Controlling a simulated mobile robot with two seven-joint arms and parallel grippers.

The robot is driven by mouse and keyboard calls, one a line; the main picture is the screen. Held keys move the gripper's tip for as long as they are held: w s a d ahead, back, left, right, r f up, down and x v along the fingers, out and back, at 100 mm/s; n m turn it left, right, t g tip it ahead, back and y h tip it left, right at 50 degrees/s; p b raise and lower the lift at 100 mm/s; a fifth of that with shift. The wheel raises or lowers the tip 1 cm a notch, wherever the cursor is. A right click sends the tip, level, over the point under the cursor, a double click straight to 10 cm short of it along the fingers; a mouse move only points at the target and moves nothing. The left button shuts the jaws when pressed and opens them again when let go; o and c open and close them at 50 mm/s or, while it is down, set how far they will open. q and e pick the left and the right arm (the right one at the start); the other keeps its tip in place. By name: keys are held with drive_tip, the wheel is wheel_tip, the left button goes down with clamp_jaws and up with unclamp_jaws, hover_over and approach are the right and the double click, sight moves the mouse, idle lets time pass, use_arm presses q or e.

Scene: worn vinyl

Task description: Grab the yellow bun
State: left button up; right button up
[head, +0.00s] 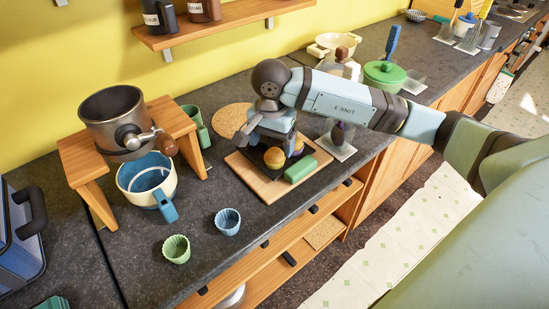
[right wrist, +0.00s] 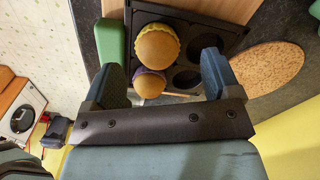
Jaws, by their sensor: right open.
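The yellow bun (right wrist: 158,45), golden on top with a frilly yellow wrapper, sits in a black muffin tray (right wrist: 210,27). In the head view the yellow bun (head: 274,158) is at the tray's front. A second bun (right wrist: 150,84) in a purple wrapper sits beside it; it partly shows in the head view (head: 298,146). My right gripper (right wrist: 164,62) is open and empty above the tray. In the wrist view the purple-wrapped bun shows between its fingers and the yellow bun near the fingertips. In the head view the right gripper (head: 271,136) hides part of the tray. My left gripper is out of view.
The tray is on a wooden board (head: 268,190) with a green block (head: 300,169) beside it. A round cork mat (head: 231,120) lies behind. A blue cup (head: 228,221) and a green cup (head: 176,249) stand front left. A wooden stand (head: 172,118) is at left.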

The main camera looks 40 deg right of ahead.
sight(275, 151)
drive_tip(key=f, duration=0.1)
drive_tip(key=d+f, duration=0.1)
drive_tip(key=shift+f, duration=0.35)
drive_tip(key=shift+a+f, duration=0.1)
drive_tip(key=shift+f, duration=0.45)
drive_tip(key=c, duration=1)
drive_tip(key=shift+r, duration=0.1)
drive_tip(key=shift+c, duration=0.2)
